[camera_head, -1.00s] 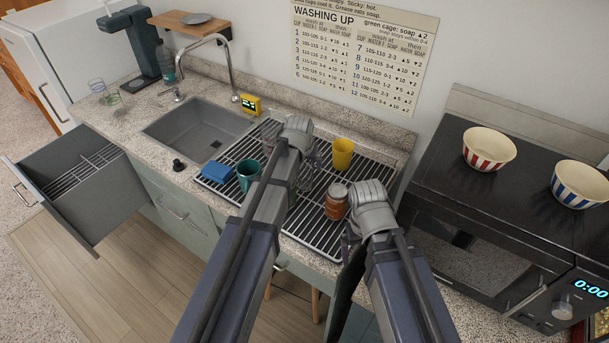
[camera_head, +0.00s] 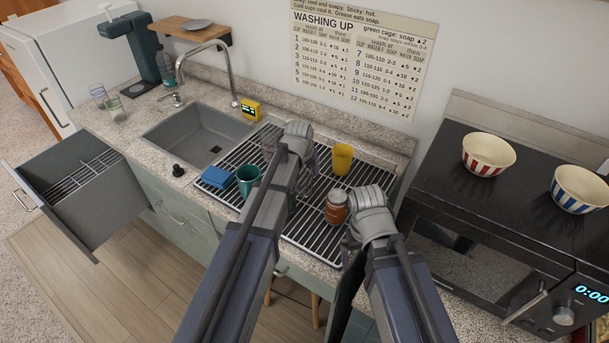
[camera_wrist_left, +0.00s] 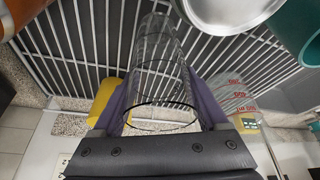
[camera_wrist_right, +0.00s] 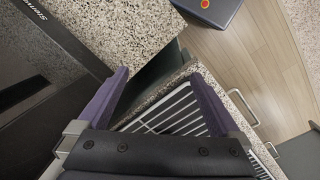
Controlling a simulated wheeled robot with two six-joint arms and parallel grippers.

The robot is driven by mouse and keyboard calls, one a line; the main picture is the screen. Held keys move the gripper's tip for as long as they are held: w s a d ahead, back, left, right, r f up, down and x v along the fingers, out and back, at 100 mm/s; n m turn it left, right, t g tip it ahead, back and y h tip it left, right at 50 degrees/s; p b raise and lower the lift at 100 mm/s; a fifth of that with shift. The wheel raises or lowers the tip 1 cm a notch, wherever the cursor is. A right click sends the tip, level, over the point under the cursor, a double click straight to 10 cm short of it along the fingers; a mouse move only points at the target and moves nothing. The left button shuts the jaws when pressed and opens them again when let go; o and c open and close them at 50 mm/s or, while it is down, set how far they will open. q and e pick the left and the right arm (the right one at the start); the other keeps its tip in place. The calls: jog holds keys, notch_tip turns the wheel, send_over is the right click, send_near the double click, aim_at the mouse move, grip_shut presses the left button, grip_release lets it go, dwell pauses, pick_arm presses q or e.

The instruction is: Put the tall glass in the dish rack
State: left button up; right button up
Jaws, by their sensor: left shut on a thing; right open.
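The tall clear glass (camera_wrist_left: 158,60) is held between the two purple fingers of my left gripper (camera_wrist_left: 162,98) in the left wrist view. Wire bars show through it. In the head view my left wrist hides most of the glass. The dish rack (camera_head: 313,240), a wide wire grid on the counter right of the sink, lies under my left gripper. I cannot tell whether the glass touches the wires. My right gripper (camera_wrist_right: 163,98) is open and empty beside the rack's right end, with the rack's edge and counter below it.
On the rack are a teal cup (camera_head: 248,180), a blue sponge (camera_head: 216,177), a yellow cup (camera_head: 342,158) and a brown jar (camera_head: 335,212). Clear glasses (camera_head: 115,107) stand left of the sink (camera_head: 203,131). A black oven (camera_head: 450,190) bounds the right side.

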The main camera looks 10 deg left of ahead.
pick_arm(q)
jog(key=shift+r, duration=0.1)
notch_tip(320, 180, up, 10)
jog(key=p, duration=1)
